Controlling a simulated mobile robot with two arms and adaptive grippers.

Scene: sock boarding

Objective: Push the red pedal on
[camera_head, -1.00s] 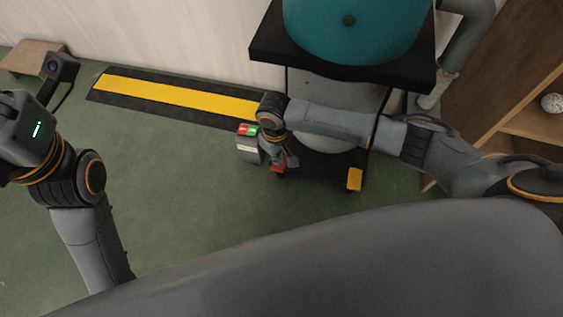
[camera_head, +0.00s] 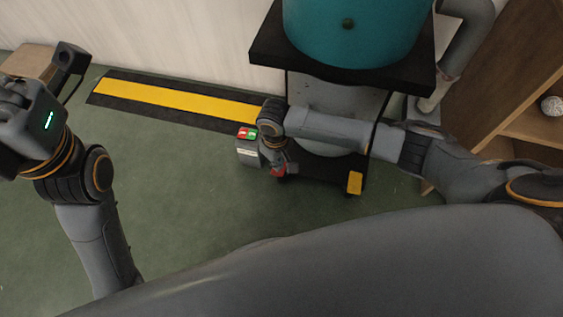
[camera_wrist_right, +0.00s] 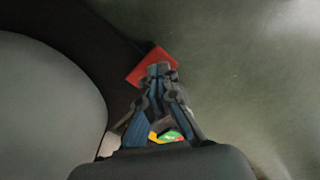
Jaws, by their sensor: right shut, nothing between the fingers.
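The red pedal (camera_head: 278,171) sits low at the front of the dark machine base, left of the yellow pedal (camera_head: 354,183). My right gripper (camera_head: 281,167) points down at the red pedal and covers part of it. In the right wrist view, the right gripper (camera_wrist_right: 160,70) is shut and empty, with its fingertips over the near part of the red pedal (camera_wrist_right: 147,67). They look to be against it, but I cannot tell how hard they press. My left arm shows at the left, with its fingers out of view.
A grey box with red and green buttons (camera_head: 247,133) stands just left of my right wrist. A teal drum (camera_head: 355,35) on a black platform (camera_head: 270,50) rises above the arm. A yellow-and-black floor strip (camera_head: 180,97) runs along the wall. Green floor is free at left centre.

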